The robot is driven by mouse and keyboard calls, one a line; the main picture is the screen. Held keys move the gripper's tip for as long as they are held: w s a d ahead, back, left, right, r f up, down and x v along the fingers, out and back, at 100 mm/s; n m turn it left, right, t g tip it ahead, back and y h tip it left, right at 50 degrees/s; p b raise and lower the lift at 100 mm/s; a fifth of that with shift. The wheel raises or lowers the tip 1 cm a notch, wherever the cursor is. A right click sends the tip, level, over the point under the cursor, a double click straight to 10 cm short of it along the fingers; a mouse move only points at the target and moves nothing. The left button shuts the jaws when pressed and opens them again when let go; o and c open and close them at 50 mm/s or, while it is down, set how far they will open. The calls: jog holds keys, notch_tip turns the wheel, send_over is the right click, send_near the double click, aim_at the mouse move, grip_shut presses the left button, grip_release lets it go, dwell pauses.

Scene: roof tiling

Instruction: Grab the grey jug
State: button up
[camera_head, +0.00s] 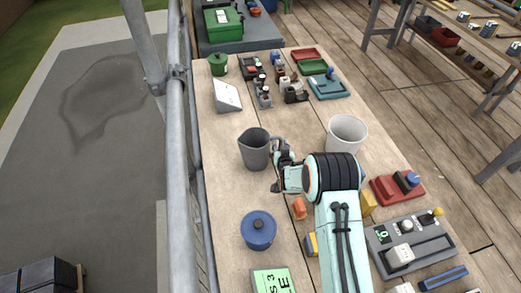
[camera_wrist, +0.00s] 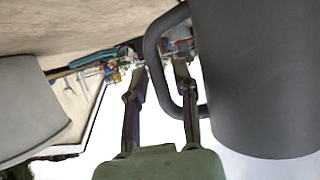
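The grey jug (camera_head: 254,153) stands upright on the wooden table, its handle on the right side. It fills the right of the wrist view (camera_wrist: 255,75), with its handle loop toward my fingers. My gripper (camera_wrist: 160,68) is open, with one finger on either side of the handle's outer bar; the right finger overlaps the loop's opening. I see a gap between the fingers and cannot tell whether either touches the handle. In the head view my gripper (camera_head: 281,172) is right beside the jug's handle, partly hidden by my arm.
A white bucket (camera_head: 346,134) stands right of the jug. Small items and red and green trays (camera_head: 312,67) crowd the far end. A metal scaffold pole (camera_head: 180,150) runs along the left edge. The tabletop left of the jug is clear.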

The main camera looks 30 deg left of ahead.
jog(key=shift+w+a+f, duration=0.1)
grip_shut()
dwell(0.4)
